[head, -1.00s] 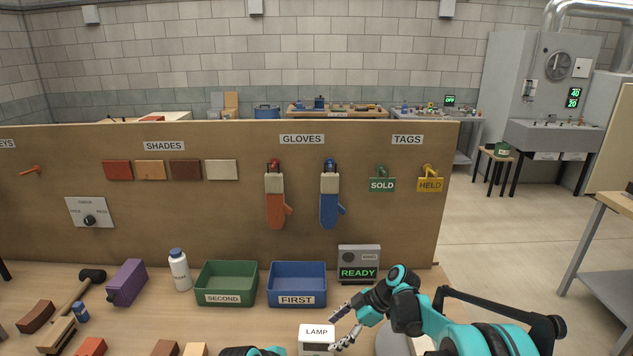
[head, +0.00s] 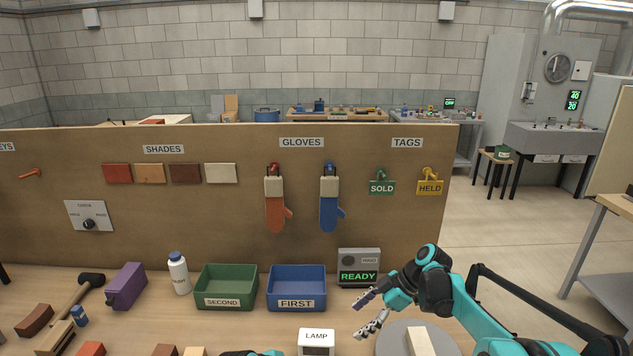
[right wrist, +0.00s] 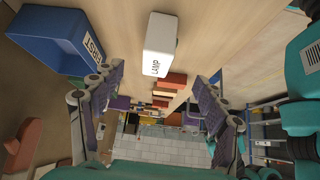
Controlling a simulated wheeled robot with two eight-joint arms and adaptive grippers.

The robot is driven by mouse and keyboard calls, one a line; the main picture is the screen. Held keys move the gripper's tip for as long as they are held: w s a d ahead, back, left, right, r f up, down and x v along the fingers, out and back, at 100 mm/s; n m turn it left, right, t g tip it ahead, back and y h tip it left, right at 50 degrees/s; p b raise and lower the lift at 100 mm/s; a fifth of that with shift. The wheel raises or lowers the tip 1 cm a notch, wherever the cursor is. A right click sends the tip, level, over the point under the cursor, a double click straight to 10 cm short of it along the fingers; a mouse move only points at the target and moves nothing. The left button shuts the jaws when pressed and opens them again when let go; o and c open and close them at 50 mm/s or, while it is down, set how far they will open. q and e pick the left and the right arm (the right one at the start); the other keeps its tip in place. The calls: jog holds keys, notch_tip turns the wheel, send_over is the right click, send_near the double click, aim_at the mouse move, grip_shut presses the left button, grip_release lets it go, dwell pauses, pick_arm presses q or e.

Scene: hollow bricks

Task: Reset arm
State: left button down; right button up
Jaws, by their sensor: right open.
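My right gripper (head: 371,312) is open and empty above the bench, right of the white box labelled LAMP (head: 316,341). In the right wrist view its two fingers (right wrist: 148,110) stand wide apart, with the LAMP box (right wrist: 158,48) beyond them and nothing held between them. My right arm (head: 455,305) comes in from the lower right, over a grey round plate (head: 393,341) with a pale block (head: 420,342) on it. A small teal part of my left arm shows at the bottom edge of the head view; its gripper is out of sight.
A green bin labelled SECOND (head: 226,288) and a blue bin labelled FIRST (head: 297,288) stand left of a READY device (head: 359,267). A board (head: 230,240) rises behind the bench.

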pick_arm(q)
jog(key=s+a+r+n+t+y, duration=0.1)
jog(key=s+a+r+n+y, duration=0.3)
jog(key=s+a+n, duration=0.9)
notch_tip(320, 180, up, 3)
jog(key=n, duration=0.3)
jog(key=shift+s+a, duration=0.2)
jog(key=shift+a, duration=0.05)
pick_arm(e)
jog(key=s+d+r+m+t+h, duration=0.1)
jog(key=s+d+m+t+h, duration=0.2)
jog(key=s+m, duration=0.5)
jog(key=s+d+r+m+t+h, duration=0.1)
jog(key=s+d+m+t+h, duration=0.2)
jog(key=s+m, duration=0.6)
jog(key=s+h, duration=0.1)
jog(key=s, duration=0.8)
jog(key=shift+s+t+h, duration=0.2)
jog(key=shift+t+h, duration=0.2)
pick_arm(q)
jog(key=c, duration=2.3)
grip_release()
jog(key=shift+f, duration=0.1)
